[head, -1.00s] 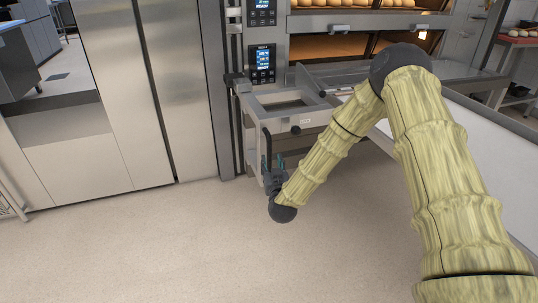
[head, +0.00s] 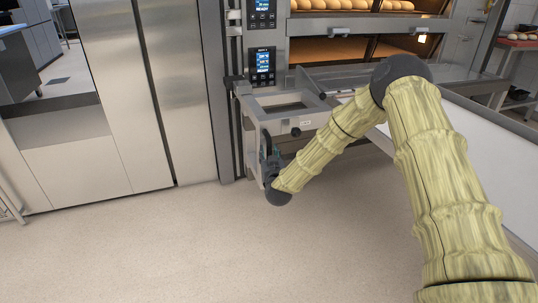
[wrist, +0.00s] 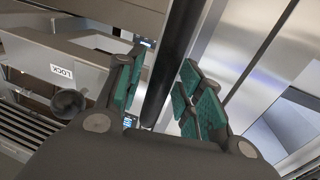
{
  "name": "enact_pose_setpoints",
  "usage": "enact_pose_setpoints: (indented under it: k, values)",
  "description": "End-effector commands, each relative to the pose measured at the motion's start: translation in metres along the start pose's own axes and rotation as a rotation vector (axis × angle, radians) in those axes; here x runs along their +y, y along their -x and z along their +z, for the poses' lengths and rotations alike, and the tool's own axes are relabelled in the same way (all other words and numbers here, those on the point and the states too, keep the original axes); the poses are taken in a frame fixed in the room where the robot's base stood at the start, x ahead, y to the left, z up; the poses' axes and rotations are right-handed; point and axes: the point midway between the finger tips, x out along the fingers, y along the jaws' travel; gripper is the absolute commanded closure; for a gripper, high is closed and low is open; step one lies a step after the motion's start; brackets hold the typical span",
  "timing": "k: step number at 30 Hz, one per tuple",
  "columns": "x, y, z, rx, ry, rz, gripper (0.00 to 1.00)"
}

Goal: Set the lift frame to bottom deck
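The lift frame (head: 283,96) is a grey metal frame on a vertical rail in front of the deck ovens, below the lower oven display. A black upright handle bar (wrist: 175,60) runs between my fingers in the wrist view. My gripper (head: 273,160) is at the frame's front left, low down, partly hidden by my wrist in the head view. In the wrist view my gripper (wrist: 162,88) is open, its teal pads on either side of the bar with gaps visible. A LOCK label (wrist: 61,71) and a dark round knob (wrist: 69,103) are left of my fingers.
Tall steel doors (head: 185,90) stand left of the rail. A white loader belt (head: 495,140) extends to the right, partly behind my arm. Bread lies in the lit upper oven (head: 350,6). The floor (head: 150,245) in front is clear.

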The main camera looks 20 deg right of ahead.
Motion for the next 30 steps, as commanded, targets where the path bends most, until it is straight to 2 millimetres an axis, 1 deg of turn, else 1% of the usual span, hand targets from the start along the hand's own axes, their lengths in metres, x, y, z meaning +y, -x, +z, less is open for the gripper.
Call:
enact_pose_setpoints:
  k: [1,3,5,11,20,26,27,29,30]
  values:
    - [0.0,0.0,0.0,0.0,0.0,0.0,0.78]
    - [0.0,0.0,0.0,0.0,0.0,0.0,0.9]
    - [0.0,0.0,0.0,0.0,0.0,0.0,1.0]
    - [0.0,0.0,0.0,0.0,0.0,0.0,1.0]
    - [0.0,0.0,0.013,-0.002,0.001,0.0,1.0]
    - [0.0,0.001,0.015,-0.004,0.0,0.0,1.0]
    - [0.0,0.001,0.015,-0.005,0.0,0.0,0.8]
    - [0.0,0.001,0.015,-0.005,0.0,0.0,0.69]
    - [0.0,0.001,0.015,-0.004,0.0,0.0,0.62]
